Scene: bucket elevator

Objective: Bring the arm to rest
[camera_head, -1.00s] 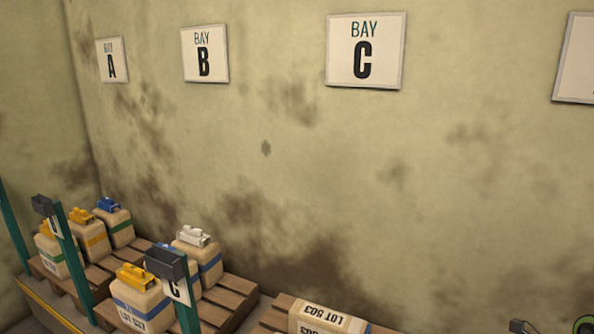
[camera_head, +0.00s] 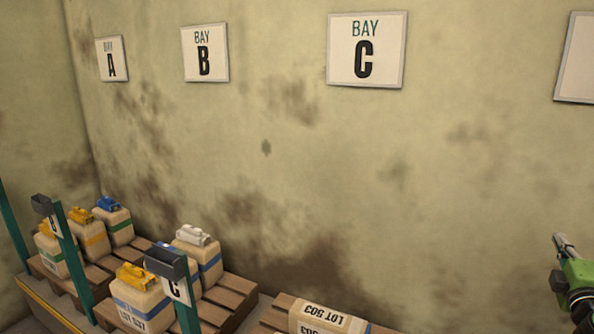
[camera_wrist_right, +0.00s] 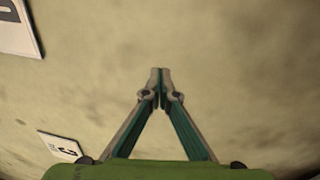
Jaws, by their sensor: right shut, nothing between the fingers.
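My right gripper (camera_head: 560,240) is at the right edge of the head view, raised in front of the stained wall and pointing up. In the right wrist view its two fingers (camera_wrist_right: 160,73) meet at the tips, with nothing between them. It is apart from the bags and the pallets. Most of the right arm is outside the head view. My left gripper is not in view.
Tan bags with coloured tops (camera_head: 137,300) stand on wooden pallets (camera_head: 233,292) at the lower left, beside teal posts (camera_head: 67,255). A LOT 503 bag (camera_head: 325,318) lies at the bottom. Bay signs (camera_head: 366,50) hang on the wall (camera_head: 450,200). Space before the wall at right is clear.

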